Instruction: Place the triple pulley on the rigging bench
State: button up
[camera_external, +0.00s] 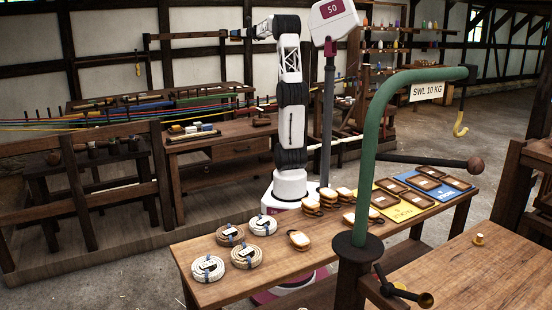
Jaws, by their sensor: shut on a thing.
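My arm rises behind the front bench and bends to the left at the top. My gripper (241,34) is at its far end, high up and well away from the bench tops. It is shut on a small brown thing (234,33), too small and dark to tell whether it is the triple pulley. I cannot tell how many wheels each has.
Several rope coils (208,268) lie at the bench's left end. Yellow (405,211) and blue (447,191) mats with brown trays cover its right part. A green crane post (372,150) stands in front. A drawer bench (222,134) and stretched ropes are behind left.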

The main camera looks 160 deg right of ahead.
notch_tip(320, 180, down, 64)
jog(key=shift+f, duration=0.2)
jog(key=shift+s, duration=0.1)
send_over(234, 130)
jog(key=shift+d+f, duration=0.2)
jog(key=shift+f, duration=0.5)
jog(key=shift+f, duration=1.8)
jog(key=o, duration=1.3)
jog(key=shift+f, duration=0.15)
jog(key=shift+a, duration=0.1)
